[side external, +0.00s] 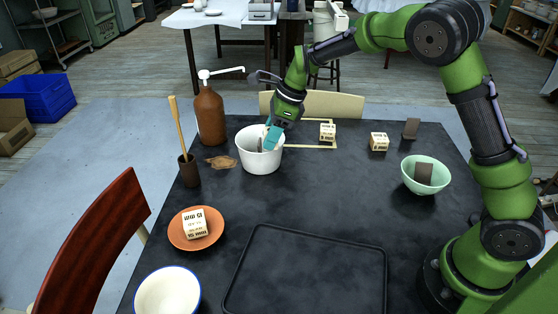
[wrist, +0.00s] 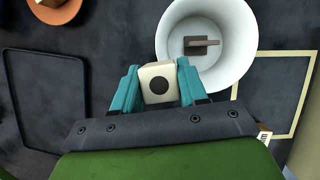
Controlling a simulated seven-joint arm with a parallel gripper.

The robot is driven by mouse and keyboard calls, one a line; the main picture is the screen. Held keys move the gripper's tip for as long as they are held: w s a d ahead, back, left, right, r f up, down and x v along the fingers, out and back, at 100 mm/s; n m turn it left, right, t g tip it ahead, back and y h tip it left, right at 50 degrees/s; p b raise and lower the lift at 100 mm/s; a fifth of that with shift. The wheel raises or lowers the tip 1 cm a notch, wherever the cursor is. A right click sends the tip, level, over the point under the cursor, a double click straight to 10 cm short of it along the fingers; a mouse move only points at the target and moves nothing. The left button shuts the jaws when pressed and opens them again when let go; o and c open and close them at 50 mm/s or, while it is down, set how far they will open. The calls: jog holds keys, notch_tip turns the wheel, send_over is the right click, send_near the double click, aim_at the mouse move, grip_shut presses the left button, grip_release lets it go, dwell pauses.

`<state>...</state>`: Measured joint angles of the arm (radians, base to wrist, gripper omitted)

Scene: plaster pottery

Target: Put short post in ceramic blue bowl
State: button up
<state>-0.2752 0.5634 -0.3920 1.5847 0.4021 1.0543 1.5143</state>
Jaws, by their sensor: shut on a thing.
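My gripper (wrist: 158,80) has teal fingers shut on a cream block with a black dot on its end, taken to be the short post (wrist: 158,88). In the side view my gripper (side external: 271,138) is at the white pot's right rim, and the block is mostly hidden. The wrist view shows the block beside the pot's opening. A white bowl with a blue rim (side external: 168,292) stands at the front left, empty. A pale green bowl (side external: 426,174) at the right holds a dark brown block (side external: 424,172).
The white pot (side external: 259,158) holds a brown piece (wrist: 195,46). An orange plate (side external: 184,241) carries a cream block (side external: 195,224). A black tray (side external: 300,246) lies empty in front. A brown bottle (side external: 210,115) stands behind left. Cream blocks (side external: 328,131) (side external: 379,141) sit at the back right.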

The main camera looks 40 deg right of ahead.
jog(key=s+a+n+g+y, duration=0.1)
jog(key=s+a+n, duration=0.15)
jog(key=a, duration=0.65)
jog(key=s+a+n+g, duration=0.1)
jog(key=a+n, duration=0.2)
jog(key=a, duration=0.7)
jog(key=n+g, duration=0.3)
jog(key=n, duration=0.4)
send_over(174, 307)
notch_tip(174, 307, down, 5)
jog(key=shift+s, duration=0.1)
jog(key=shift+m, duration=0.25)
jog(key=shift+f, duration=2.3)
jog(key=shift+f, duration=0.1)
jog(key=o, duration=0.8)
jog(key=shift+f, duration=0.1)
jog(key=shift+o, duration=0.2)
